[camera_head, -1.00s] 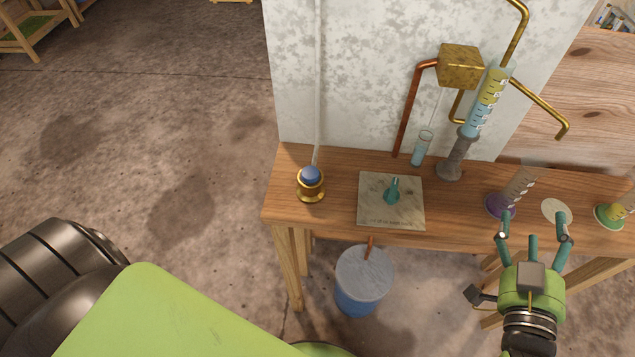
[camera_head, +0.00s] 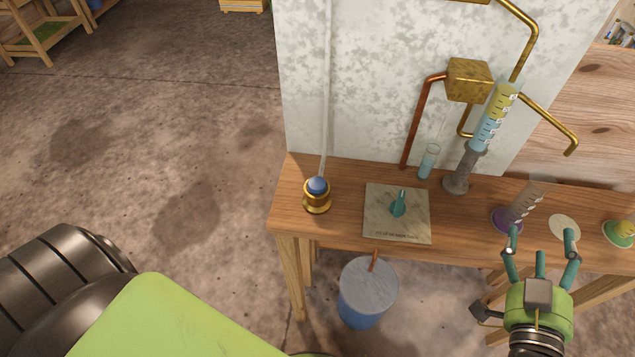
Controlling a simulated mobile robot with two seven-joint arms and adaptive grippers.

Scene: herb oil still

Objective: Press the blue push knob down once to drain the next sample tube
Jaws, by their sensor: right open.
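The blue push knob (camera_head: 318,185) sits in a brass collar (camera_head: 317,203) at the left end of the wooden table. It stands up above the collar, and nothing touches it. A small tube (camera_head: 429,162) with pale blue liquid stands at the back of the table, below the brass box. A tall graduated cylinder (camera_head: 494,117) holds a yellow layer over a blue one. My right gripper (camera_head: 542,242) is open and empty at the table's front edge, far to the right of the knob. My left gripper is not in view.
A stone plate (camera_head: 397,230) with a teal lever (camera_head: 399,203) lies right of the knob. A purple-based cylinder (camera_head: 507,218) stands close to my right gripper. A blue bucket (camera_head: 368,292) stands on the floor below. Bare tabletop lies between knob and plate.

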